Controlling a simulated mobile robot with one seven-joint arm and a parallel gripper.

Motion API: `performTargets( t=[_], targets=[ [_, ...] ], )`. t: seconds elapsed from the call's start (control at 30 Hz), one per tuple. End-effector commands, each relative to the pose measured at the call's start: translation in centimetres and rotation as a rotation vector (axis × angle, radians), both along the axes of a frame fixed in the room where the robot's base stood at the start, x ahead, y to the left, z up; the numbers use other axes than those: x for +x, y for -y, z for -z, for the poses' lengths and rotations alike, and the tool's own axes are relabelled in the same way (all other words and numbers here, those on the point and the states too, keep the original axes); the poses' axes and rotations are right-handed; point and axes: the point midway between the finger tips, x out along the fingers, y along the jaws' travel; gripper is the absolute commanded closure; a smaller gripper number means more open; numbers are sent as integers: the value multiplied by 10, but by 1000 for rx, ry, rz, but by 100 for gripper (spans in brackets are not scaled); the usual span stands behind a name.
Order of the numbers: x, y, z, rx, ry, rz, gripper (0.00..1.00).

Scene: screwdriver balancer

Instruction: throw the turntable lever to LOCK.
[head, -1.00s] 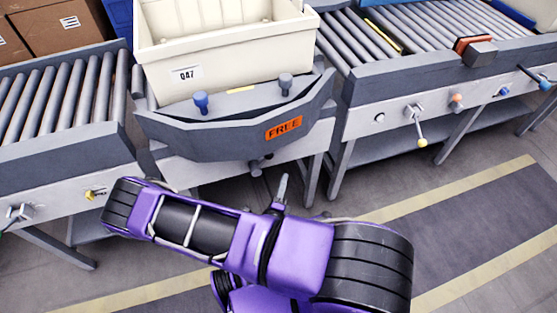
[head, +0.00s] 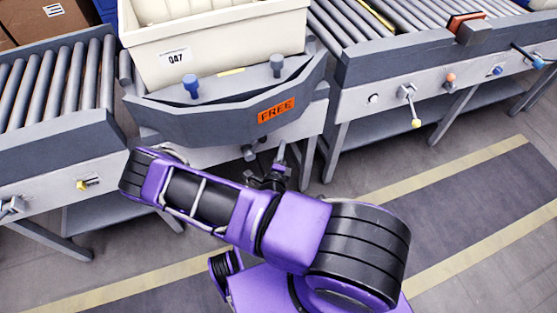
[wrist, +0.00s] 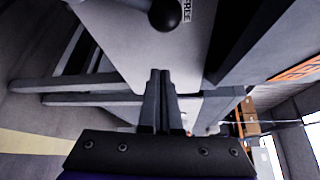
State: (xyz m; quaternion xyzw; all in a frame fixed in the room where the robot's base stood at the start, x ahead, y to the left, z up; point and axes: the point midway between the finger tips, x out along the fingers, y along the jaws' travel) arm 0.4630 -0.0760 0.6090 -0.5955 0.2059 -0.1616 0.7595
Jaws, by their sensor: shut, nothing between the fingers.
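The turntable (head: 215,125) is a grey angled platform whose front carries an orange sign reading FREE (head: 276,110). A dark knob of the turntable lever (head: 249,153) shows under its front edge. My gripper (head: 281,152) is just right of the knob in the head view, partly behind my arm. In the wrist view my gripper (wrist: 160,75) is shut and empty, its fingertips below the knob and apart from it.
A cream tote (head: 215,45) marked 047 sits on the turntable behind two blue-grey pegs. Roller conveyors flank it on the left (head: 60,80) and right (head: 350,30). Another lever with a yellow knob (head: 415,123) hangs on the right conveyor. Floor in front is open.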

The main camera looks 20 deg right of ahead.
Motion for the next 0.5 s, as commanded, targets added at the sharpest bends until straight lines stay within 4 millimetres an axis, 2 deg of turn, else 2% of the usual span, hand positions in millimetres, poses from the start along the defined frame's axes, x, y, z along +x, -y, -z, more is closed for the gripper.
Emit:
performTargets(
  t=[0.07,0.13,0.23,0.5],
  targets=[
    [14,9,3,0,2,2,100],
    [16,-6,-1,5,2,-3,100],
    [18,-19,-4,3,2,-2,100],
    [20,-31,-8,0,0,0,100]
  ],
)
